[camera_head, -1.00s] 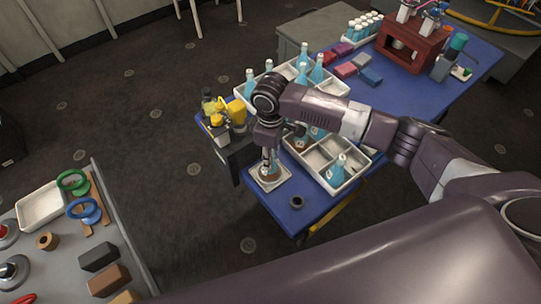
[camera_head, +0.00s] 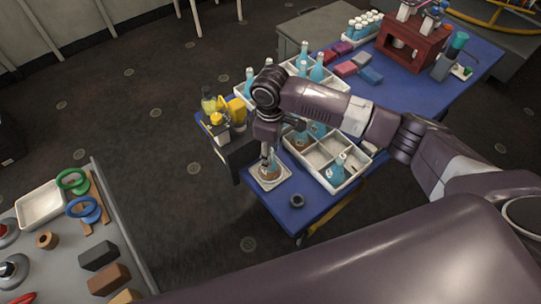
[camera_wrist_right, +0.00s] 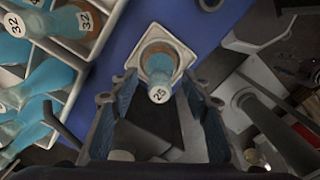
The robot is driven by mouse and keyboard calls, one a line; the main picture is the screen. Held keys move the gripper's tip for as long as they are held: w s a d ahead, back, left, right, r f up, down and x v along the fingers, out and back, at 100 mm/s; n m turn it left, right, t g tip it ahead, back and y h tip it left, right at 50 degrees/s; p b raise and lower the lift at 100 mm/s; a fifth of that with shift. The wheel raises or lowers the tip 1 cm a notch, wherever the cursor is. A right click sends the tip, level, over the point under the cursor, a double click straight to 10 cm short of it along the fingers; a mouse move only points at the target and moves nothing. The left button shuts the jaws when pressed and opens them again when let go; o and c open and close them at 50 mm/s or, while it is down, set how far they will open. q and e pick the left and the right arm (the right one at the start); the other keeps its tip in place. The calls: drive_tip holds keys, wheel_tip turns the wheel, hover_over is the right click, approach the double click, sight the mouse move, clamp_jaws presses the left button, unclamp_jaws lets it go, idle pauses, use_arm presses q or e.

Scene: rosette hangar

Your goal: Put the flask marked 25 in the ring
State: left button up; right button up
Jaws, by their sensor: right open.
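The flask marked 25 (camera_wrist_right: 158,92) has blue liquid and stands on a small white square dish (camera_wrist_right: 183,52) with a brown ring (camera_wrist_right: 160,46) around its base. In the head view the flask (camera_head: 273,167) and the dish (camera_head: 270,184) are near the blue table's front left corner. My right gripper (camera_wrist_right: 160,100) is open, with its fingers apart on either side of the flask's neck and not visibly touching it. In the head view my right gripper (camera_head: 268,155) is just above the flask and hides part of it. My left gripper is not in view.
A dark ring (camera_head: 297,200) lies on the blue table (camera_head: 290,218). Yellow-topped bottles (camera_head: 217,120) stand at the table's left side.

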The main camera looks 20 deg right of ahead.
wheel_tip(320, 180, up, 10)
drive_tip(key=shift+r+b, duration=0.25)
drive_tip(key=shift+b, duration=0.35)
drive_tip(key=shift+f, duration=0.1)
